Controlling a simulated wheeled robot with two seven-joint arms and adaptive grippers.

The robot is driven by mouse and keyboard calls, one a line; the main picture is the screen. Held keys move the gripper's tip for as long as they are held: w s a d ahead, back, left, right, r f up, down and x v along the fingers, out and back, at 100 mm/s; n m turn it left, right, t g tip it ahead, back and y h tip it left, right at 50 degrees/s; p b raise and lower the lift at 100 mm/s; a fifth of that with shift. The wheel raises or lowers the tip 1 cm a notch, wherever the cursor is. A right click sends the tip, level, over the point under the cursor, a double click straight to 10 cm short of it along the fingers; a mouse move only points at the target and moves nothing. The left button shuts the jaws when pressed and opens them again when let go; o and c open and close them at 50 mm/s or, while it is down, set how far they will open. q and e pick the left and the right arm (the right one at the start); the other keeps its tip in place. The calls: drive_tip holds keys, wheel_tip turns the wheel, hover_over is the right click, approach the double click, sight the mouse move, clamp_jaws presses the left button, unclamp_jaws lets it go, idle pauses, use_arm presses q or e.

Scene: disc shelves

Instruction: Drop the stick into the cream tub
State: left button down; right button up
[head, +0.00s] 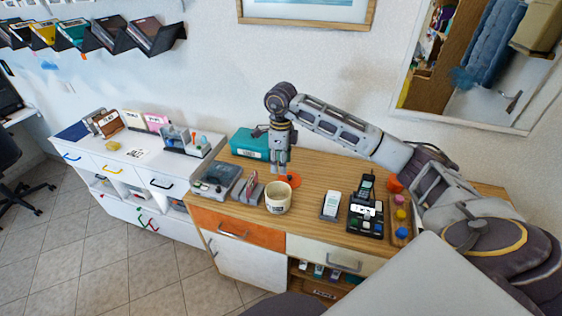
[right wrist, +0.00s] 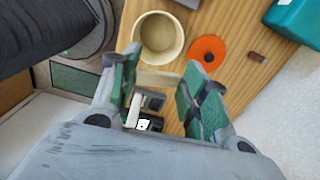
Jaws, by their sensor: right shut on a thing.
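The cream tub (head: 278,203) stands upright near the front of the wooden table. It shows from above in the right wrist view (right wrist: 142,50). My right gripper (head: 280,171) points down above the table, just behind the tub and over an orange disc (head: 291,182). In the right wrist view its green-padded fingers (right wrist: 160,90) are shut on a pale tan piece, the stick (right wrist: 158,78), which spans between them. The stick is apart from the tub, whose opening lies beside the fingers. The fingers hide part of the stick, and I cannot make it out in the head view. My left gripper is not in view.
A teal box (head: 248,145) stands behind the gripper. A grey tray (head: 217,181) and card holder (head: 250,189) are left of the tub. A white device (head: 331,205) and black phone base (head: 366,217) stand to its right. Bare wood lies between.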

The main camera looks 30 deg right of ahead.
drive_tip(key=shift+f, duration=0.15)
drive_tip(key=shift+f+b, duration=1.6)
drive_tip(key=shift+f, duration=1.3)
drive_tip(key=o, duration=0.8)
drive_tip(key=shift+o, duration=0.2)
drive_tip(key=shift+r, duration=0.15)
